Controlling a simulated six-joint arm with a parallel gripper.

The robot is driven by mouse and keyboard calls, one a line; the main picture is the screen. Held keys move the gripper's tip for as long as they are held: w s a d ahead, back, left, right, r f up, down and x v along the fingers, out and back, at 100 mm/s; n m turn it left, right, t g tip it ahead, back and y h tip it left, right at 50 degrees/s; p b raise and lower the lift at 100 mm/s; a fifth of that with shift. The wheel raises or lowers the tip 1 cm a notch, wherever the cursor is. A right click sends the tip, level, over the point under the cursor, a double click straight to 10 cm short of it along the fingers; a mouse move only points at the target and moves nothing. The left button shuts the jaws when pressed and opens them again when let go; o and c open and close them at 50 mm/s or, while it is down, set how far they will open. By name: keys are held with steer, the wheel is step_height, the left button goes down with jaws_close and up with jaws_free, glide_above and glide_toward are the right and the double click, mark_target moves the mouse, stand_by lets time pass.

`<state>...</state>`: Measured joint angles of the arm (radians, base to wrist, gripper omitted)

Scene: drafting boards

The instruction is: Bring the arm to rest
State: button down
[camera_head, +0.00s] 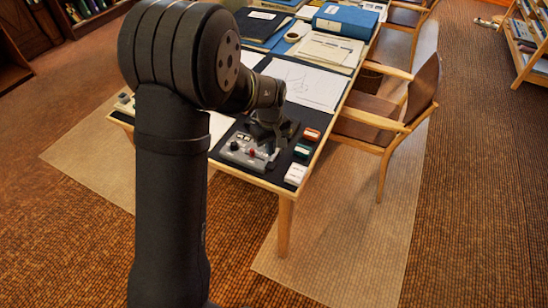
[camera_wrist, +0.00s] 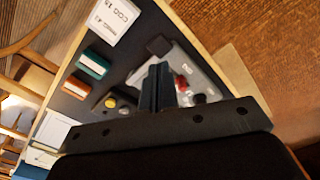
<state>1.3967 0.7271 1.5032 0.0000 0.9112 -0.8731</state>
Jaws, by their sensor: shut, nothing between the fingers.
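My gripper (camera_head: 268,132) hangs from my dark arm over the near end of the drafting table (camera_head: 284,190). In the wrist view, its two dark fingers (camera_wrist: 157,84) are closed together with nothing between them. They cover part of a grey control box (camera_head: 241,151) with a red knob and a black knob. The box also shows behind the fingers in the wrist view (camera_wrist: 196,72). I cannot tell how much height lies between the fingertips and the box.
Orange (camera_head: 311,134), green (camera_head: 302,151) and white (camera_head: 295,173) small boxes line the table's right edge. White sheets (camera_head: 308,86) and a blue box (camera_head: 345,20) lie farther back. A wooden chair (camera_head: 392,112) stands at the right.

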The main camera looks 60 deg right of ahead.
mark_target(271, 164)
stand_by(0.4)
steer(key=shift+f, duration=2.75)
steer(key=c, duration=0.9)
jaws_free()
steer(key=o, duration=0.3)
steer(key=shift+w+d+r, duration=0.1)
steer(key=shift+d+r, duration=0.05)
steer(key=o, duration=0.6)
steer(key=w+d+r+n, duration=0.2)
steer(key=w+d+r, duration=0.2)
steer(key=w+r, duration=0.1)
steer(key=shift+w+d, duration=0.4)
steer(key=shift+w, duration=0.1)
steer(key=w+d+r+n, duration=0.4)
steer(key=w+r, duration=0.5)
step_height(271, 164, down, 10)
steer(key=shift+a+r, duration=0.15)
steer(key=shift+a, duration=0.1)
steer(key=shift+w, duration=0.1)
